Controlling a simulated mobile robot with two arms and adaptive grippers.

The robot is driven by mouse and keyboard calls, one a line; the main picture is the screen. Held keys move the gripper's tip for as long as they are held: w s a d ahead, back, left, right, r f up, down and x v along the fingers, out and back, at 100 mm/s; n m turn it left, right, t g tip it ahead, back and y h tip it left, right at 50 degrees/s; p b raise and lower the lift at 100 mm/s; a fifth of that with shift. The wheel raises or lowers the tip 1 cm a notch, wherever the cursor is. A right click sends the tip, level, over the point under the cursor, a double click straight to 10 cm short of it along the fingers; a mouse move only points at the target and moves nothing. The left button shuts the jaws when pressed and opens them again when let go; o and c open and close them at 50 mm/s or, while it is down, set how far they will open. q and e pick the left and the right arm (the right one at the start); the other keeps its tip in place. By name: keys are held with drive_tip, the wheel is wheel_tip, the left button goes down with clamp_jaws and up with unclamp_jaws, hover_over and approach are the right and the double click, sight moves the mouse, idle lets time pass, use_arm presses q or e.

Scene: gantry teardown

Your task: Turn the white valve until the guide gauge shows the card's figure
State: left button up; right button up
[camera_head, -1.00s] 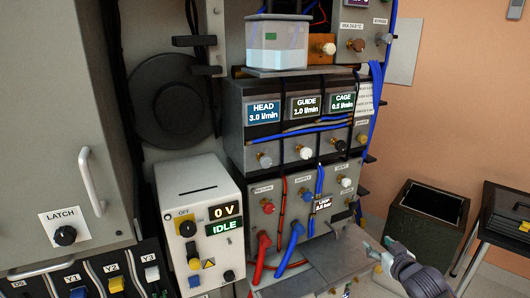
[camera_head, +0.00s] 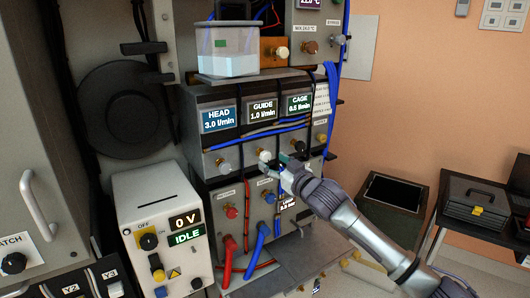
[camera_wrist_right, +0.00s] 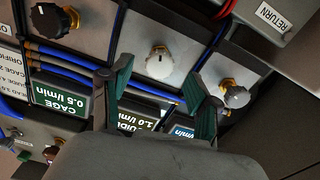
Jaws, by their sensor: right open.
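The white valve (camera_head: 264,155) is a white knob on a brass stem, below the guide gauge (camera_head: 263,112), which reads 1.0 l/min. My right gripper (camera_head: 283,168) is in front of the valve row, just right of and below the white valve. In the right wrist view, the white valve (camera_wrist_right: 159,62) shows between the two green-padded fingers of the open right gripper (camera_wrist_right: 161,75), with no contact visible. A white printed label (camera_head: 321,101) is right of the gauges; its text is too small to read in the head view. My left gripper is out of view.
The head gauge (camera_head: 218,118) reads 3.0 l/min and the cage gauge (camera_head: 298,104) 0.5 l/min. A silver knob (camera_wrist_right: 235,95) and a black knob (camera_wrist_right: 52,20) flank the white valve. Red and blue hoses hang below. A dark bin (camera_head: 392,205) stands right.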

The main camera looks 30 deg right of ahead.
sight(267, 158)
drive_tip(key=w+p, duration=0.1)
drive_tip(key=w, duration=0.4)
drive_tip(key=shift+s, duration=0.1)
drive_tip(key=c, duration=1.2)
drive_tip(key=shift+o, duration=0.2)
